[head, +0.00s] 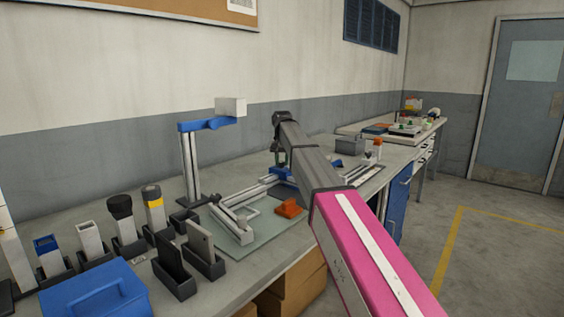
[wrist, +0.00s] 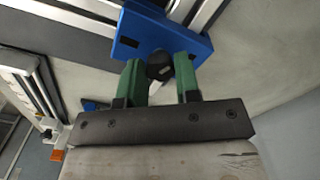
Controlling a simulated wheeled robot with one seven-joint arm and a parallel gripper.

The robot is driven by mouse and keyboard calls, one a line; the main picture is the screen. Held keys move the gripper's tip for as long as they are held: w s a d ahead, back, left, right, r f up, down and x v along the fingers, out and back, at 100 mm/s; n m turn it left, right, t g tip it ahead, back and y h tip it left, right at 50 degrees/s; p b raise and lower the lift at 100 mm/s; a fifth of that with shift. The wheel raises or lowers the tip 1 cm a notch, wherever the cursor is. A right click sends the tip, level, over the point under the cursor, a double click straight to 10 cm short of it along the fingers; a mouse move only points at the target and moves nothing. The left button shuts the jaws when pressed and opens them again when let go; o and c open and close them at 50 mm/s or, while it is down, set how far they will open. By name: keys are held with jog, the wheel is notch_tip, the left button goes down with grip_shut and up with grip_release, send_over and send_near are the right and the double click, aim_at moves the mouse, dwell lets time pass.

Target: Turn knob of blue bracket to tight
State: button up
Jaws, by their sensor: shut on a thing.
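The blue bracket (wrist: 155,38) sits on pale rails at the top of the wrist view. Its black knob (wrist: 159,67) sticks out between the two green fingers of my gripper (wrist: 160,76). My gripper is shut on the knob; the fingers hide part of its sides. I cannot read which way the knob is turned. In the head view the bracket (head: 284,175) is a small blue patch on the rail, largely covered by my arm, and the knob is not visible there.
An upright post with a blue arm (head: 207,124) and white block stands left of my arm. An orange piece (head: 290,208) lies on the greenish mat (head: 247,240). Dark holders and a blue box (head: 95,295) fill the bench's near left.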

jog(key=m, duration=1.3)
jog(key=shift+m, duration=0.3)
dwell(0.4)
jog(key=o, duration=0.9)
jog(key=shift+o, duration=0.2)
